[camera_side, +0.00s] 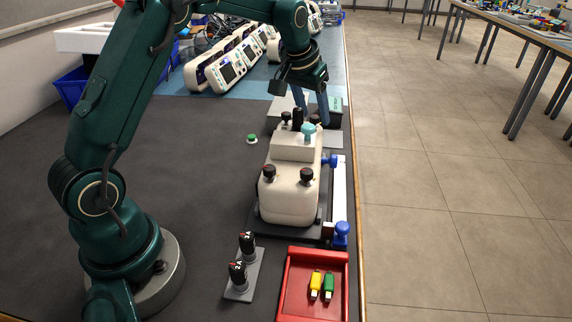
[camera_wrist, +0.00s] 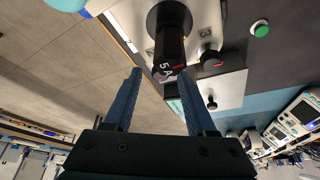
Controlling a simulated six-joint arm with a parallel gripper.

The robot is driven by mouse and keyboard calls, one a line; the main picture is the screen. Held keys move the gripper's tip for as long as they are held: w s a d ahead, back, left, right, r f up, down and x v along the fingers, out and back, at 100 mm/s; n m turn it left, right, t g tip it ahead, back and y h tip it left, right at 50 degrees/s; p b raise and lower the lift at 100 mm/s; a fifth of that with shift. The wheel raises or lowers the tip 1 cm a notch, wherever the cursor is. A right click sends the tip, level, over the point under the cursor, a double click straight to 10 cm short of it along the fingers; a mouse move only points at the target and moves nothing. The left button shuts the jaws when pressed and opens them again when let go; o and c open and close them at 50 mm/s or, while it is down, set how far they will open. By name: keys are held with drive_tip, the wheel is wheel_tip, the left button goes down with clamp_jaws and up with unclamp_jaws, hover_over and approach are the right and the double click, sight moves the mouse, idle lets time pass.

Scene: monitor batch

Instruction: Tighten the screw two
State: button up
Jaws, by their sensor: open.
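The cream housing (camera_side: 290,195) sits on a dark base on the bench, with several black screw knobs on it, such as those at the front left (camera_side: 269,173) and front right (camera_side: 306,176). A black driver (camera_side: 297,118) stands on its far end. In the wrist view the driver (camera_wrist: 170,38) carries the marking "5A", and its end lies between my fingertips.
Two black drivers (camera_side: 246,244) stand in a grey holder. A red tray (camera_side: 283,290) holds a yellow and a green piece. Blue clamps (camera_side: 341,232) lie along the housing's right side. A green button (camera_side: 252,139) is left of it. Monitors (camera_side: 225,68) line the back.

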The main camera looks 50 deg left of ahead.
drive_tip(key=n+y, duration=0.1)
drive_tip(key=n, duration=0.2)
drive_tip(key=shift+w+d, duration=0.1)
drive_tip(key=shift+d, duration=0.05)
drive_tip(key=s+d+r+t, duration=0.1)
drive_tip(key=s+d+r, duration=0.4)
drive_tip(key=s+r, duration=0.6)
drive_tip(key=s+d+f+m+h, duration=0.1)
drive_tip(key=s+d+f+m, duration=0.1)
drive_tip(key=s, duration=0.5)
drive_tip(key=s+d+f+m+h, duration=0.1)
drive_tip(key=s+d+f+m, duration=0.2)
drive_tip(key=s, duration=0.5)
drive_tip(key=shift+d+f+m, duration=0.25)
drive_tip(key=shift+f+m, duration=0.05)
drive_tip(key=shift+f, duration=0.5)
